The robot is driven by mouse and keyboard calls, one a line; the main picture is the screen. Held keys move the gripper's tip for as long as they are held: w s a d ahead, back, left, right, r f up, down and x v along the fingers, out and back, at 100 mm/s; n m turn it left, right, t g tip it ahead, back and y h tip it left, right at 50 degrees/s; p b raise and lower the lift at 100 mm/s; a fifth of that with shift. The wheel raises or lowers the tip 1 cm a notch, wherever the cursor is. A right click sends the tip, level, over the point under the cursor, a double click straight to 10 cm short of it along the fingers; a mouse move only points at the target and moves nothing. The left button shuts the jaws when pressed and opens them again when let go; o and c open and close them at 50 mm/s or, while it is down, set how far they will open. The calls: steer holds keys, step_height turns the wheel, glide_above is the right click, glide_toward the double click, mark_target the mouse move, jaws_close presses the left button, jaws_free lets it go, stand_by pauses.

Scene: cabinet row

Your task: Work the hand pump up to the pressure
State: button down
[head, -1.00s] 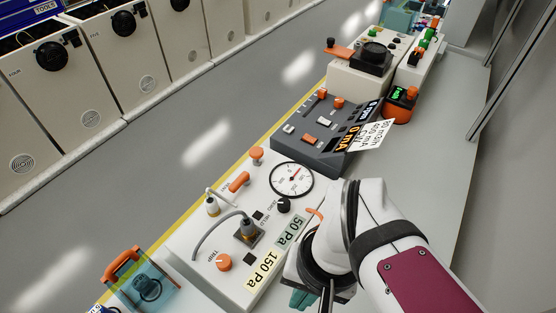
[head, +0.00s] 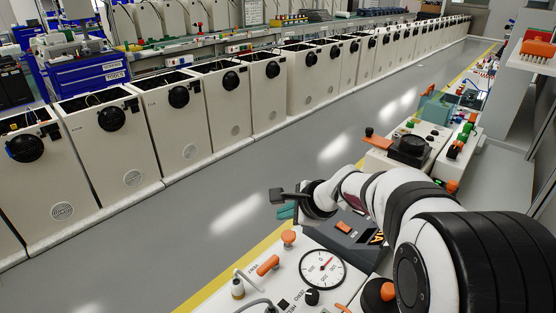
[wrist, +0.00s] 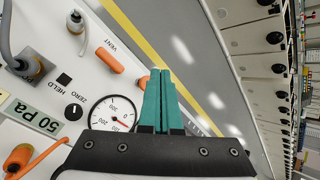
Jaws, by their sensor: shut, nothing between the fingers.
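The off-white pump panel (head: 283,254) is at the bottom of the head view. Its round white gauge (head: 323,269) has a red needle and also shows in the wrist view (wrist: 102,108); I cannot read it exactly. A 50 Pa label (wrist: 36,118) is beside it. An orange knob with a rod (head: 388,291), likely the pump handle, is partly hidden by my arm; it also shows in the wrist view (wrist: 20,158). My gripper (head: 285,211) has teal fingers, shut and empty (wrist: 160,75), above the panel's far edge, apart from the handle.
An orange VENT lever (wrist: 109,60) and a black ZERO knob (wrist: 73,113) are on the panel. A dark grey instrument (head: 350,232) stands behind my wrist. Another off-white device (head: 410,149) is farther along the bench. The floor (head: 225,225) to the left is clear.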

mark_target(289, 234)
steer(key=w+d+f+m+t, duration=0.1)
steer(key=w+d+f+m, duration=0.1)
steer(key=w, duration=0.4)
steer(key=shift+w+d+f+m+h, duration=0.3)
steer(key=shift+w+f+m+h, duration=0.15)
steer(key=shift+m, duration=0.45)
steer(key=shift+s, duration=0.1)
steer(key=shift+f, duration=4.4)
steer(key=shift+f, duration=0.4)
steer(key=shift+f, duration=1.05)
steer(key=shift+r, duration=1.5)
